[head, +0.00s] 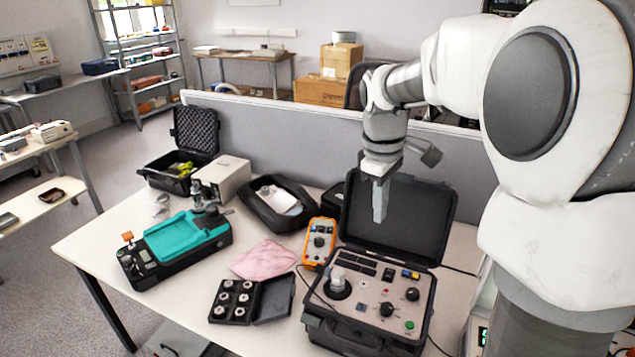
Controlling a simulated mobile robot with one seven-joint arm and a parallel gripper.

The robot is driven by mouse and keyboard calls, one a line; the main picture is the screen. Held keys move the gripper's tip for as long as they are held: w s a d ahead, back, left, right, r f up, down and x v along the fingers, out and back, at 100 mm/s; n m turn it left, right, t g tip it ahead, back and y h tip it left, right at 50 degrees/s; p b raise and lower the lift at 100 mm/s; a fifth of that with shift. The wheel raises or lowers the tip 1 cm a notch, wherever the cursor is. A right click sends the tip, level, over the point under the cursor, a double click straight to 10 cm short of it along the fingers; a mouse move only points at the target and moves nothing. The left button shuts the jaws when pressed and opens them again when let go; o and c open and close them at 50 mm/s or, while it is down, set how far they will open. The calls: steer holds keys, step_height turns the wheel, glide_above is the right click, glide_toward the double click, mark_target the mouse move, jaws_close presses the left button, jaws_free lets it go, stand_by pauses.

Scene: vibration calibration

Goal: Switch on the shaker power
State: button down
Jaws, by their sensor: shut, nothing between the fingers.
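The shaker unit looks to be the open black case (320,326) at the table's front right, with its lid (425,215) raised behind. Its grey panel (365,312) carries a round shaker head (337,280), black knobs (387,309), a small red part (387,291), a green button (409,325) and a yellow and blue part (410,274). Which control is the power switch is too small to tell. My gripper (380,217) is shut and empty, pointing down in front of the lid, above the back of the panel and apart from it.
An orange handheld meter (319,243) lies left of the case. A pink cloth (264,260), a black box of small weights (232,301) and a teal-topped device (187,237) lie further left. A grey partition (275,125) stands behind the table. A cable runs by the case.

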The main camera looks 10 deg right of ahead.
mark_target(388, 277)
steer(key=w+d+f+n+g+y, duration=0.1)
steer(key=w+d+f+n, duration=0.1)
steer(key=w+d+f, duration=0.4)
step_height(388, 277, down, 3)
steer(key=shift+w+d+r+n+g+y, duration=0.1)
steer(key=shift+w+d+n+g+y, duration=0.25)
steer(key=shift+d, duration=0.65)
steer(key=f, duration=0.4)
steer(key=s+f, duration=0.1)
steer(key=f, duration=0.4)
steer(key=a+f, duration=0.1)
steer(key=f, duration=0.4)
steer(key=shift+s+b, duration=0.25)
steer(key=shift+b, duration=0.1)
steer(key=shift+r, duration=0.1)
steer(key=shift+s+a+f, duration=0.1)
steer(key=shift+s+f, duration=0.05)
steer(key=shift+f, duration=0.15)
